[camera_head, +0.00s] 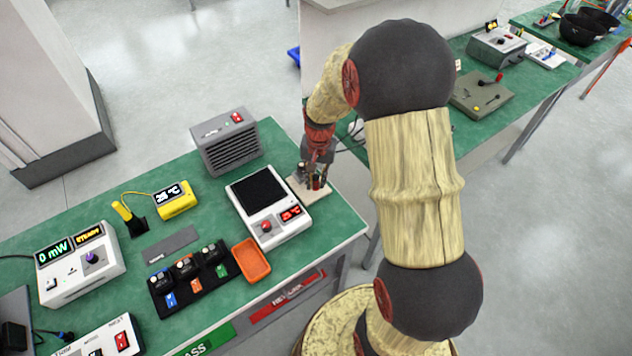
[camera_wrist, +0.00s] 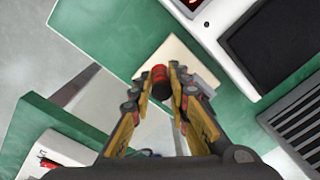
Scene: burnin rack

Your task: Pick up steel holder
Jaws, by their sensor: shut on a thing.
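My gripper (camera_head: 316,178) is at the right end of the green bench, low over a beige pad (camera_head: 313,193) beside the white device with the black plate. In the wrist view, my gripper (camera_wrist: 174,80) has its fingertips close together over the same pad (camera_wrist: 170,52). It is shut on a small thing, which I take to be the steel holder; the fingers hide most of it. A red round part (camera_wrist: 159,75) shows at the left fingertip. I cannot tell whether the holder touches the pad.
The white device (camera_head: 268,205) with a red display stands close left of the gripper. A grey finned box (camera_head: 228,145) is behind it. An orange tray (camera_head: 251,261) and a black rack (camera_head: 190,277) with several modules lie to the left. Another green bench is at the right.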

